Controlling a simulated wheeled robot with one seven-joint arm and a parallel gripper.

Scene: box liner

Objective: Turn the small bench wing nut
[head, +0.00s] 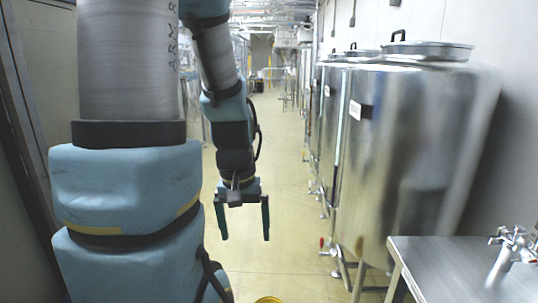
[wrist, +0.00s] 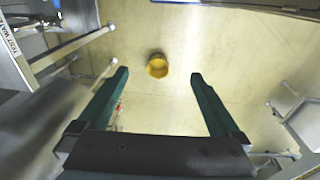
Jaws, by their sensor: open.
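My gripper (head: 244,238) hangs pointing down over the aisle in the head view, left of the steel bench. Its two green fingers are wide apart with nothing between them; they also show in the wrist view (wrist: 159,76). A steel bench (head: 435,268) is at the lower right of the head view. A shiny metal fitting (head: 513,243) with a winged or cross-shaped top stands on it near the right edge. I cannot tell whether this top is the wing nut. My gripper is well apart from the fitting. I cannot make out a wing nut in the wrist view.
Large steel tanks (head: 400,150) line the right side, with pipes and a red-handled valve (head: 322,243) low down. A yellow bucket (wrist: 157,66) stands on the floor below my gripper; its rim shows in the head view (head: 268,299). The aisle floor (head: 285,200) is otherwise mostly clear.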

